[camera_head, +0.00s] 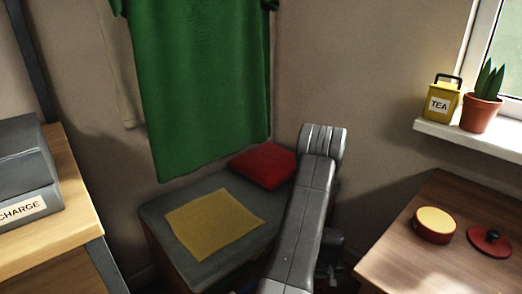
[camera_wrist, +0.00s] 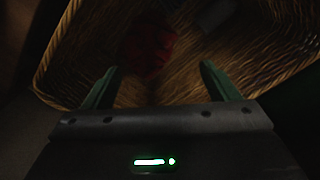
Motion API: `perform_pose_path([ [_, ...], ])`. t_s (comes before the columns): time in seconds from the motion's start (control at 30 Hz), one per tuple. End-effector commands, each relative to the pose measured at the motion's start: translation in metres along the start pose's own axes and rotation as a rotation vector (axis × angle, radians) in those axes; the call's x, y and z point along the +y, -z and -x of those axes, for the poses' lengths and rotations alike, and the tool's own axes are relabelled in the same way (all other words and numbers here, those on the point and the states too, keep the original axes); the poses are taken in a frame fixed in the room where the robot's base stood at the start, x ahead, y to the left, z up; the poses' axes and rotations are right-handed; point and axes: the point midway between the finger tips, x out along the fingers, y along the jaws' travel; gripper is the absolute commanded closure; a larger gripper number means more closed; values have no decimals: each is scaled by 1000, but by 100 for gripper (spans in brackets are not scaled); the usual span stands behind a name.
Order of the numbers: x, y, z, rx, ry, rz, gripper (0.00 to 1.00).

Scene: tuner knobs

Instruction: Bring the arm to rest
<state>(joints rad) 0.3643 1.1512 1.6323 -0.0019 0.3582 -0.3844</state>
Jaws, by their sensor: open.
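My gripper (camera_wrist: 160,68) shows in the wrist view with its two green fingers spread wide apart and nothing between them. It points into a dark wicker basket (camera_wrist: 277,75), whose rim runs along the sides of that view. In the head view my grey arm (camera_head: 305,215) rises from the lower edge to a ribbed joint near the middle and bends down behind it. The gripper itself cannot be made out there.
In the basket lie a red thing (camera_wrist: 147,50) and a dim grey thing (camera_wrist: 215,14). A grey-topped bench (camera_head: 165,212) with a yellow cloth (camera_head: 214,224) and red cushion (camera_head: 263,165) stands beside my arm. A wooden table (camera_head: 400,270) stands right, a charge box (camera_head: 25,170) left.

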Motion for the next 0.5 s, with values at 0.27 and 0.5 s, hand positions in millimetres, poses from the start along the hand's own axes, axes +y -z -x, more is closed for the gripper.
perform_pose_path([
  [0.27, 0, 0, 8, 1, 0, 0, 19],
  [0.5, 0, 0, 24, 1, 0, 0, 19],
])
